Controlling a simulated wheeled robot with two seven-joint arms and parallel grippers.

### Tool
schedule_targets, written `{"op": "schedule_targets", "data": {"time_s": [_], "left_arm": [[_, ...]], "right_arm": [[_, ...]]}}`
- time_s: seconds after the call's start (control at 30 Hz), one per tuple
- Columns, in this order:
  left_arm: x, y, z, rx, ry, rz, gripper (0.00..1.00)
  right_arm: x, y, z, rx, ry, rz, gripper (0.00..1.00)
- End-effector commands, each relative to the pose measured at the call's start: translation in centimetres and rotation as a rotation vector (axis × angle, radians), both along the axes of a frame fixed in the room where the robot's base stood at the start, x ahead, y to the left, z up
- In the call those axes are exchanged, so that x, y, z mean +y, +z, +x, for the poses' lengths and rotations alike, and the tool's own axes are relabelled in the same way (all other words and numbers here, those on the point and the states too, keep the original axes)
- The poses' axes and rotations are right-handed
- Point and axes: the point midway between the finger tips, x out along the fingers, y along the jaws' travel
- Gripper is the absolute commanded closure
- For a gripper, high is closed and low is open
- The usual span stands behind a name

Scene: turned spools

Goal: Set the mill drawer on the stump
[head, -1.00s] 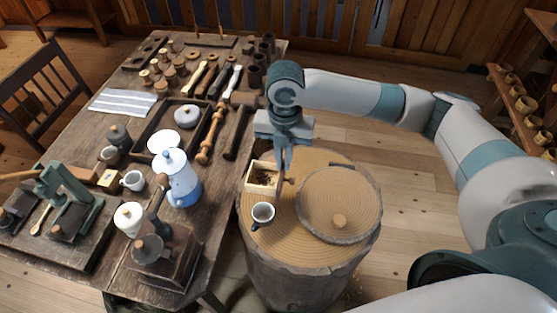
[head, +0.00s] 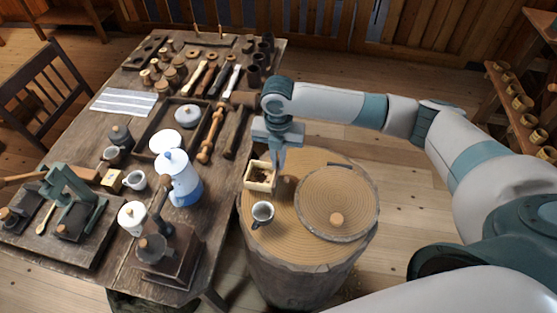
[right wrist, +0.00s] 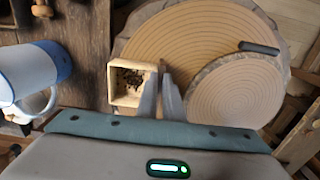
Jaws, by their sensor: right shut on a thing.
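The mill drawer (head: 257,186) is a small pale open wooden box with dark grounds inside. It is at the stump's (head: 290,240) left side in the head view, over its top. I cannot tell whether it touches the wood. My right gripper (head: 275,182) is shut on its right side, the fingers hiding the part held. In the right wrist view the drawer (right wrist: 112,88) is upright left of the fingertips (right wrist: 162,90). The mill (head: 165,258) stands on the table's near corner. My left gripper is not in view.
A round wooden lid-like disc (head: 325,190) with a knob covers the stump's right side. The crowded table (head: 90,140), with a blue-white pot (head: 180,180), is left of the stump.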

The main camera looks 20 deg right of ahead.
Motion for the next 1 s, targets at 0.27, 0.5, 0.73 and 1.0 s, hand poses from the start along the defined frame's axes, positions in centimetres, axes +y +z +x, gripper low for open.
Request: {"op": "schedule_targets", "data": {"time_s": [0.27, 0.5, 0.73, 1.0], "left_arm": [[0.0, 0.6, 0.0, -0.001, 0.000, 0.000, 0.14], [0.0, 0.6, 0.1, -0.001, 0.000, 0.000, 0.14], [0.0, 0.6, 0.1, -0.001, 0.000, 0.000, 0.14], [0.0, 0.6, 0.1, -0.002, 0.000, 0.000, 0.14]], "right_arm": [[0.0, -1.3, 0.0, -0.001, 0.000, 0.000, 1.00], [0.0, -1.5, 0.0, 0.000, 0.000, 0.000, 1.00], [0.0, -1.5, 0.0, 0.000, 0.000, 0.000, 0.75], [0.0, -1.3, 0.0, -0.001, 0.000, 0.000, 0.75]]}}
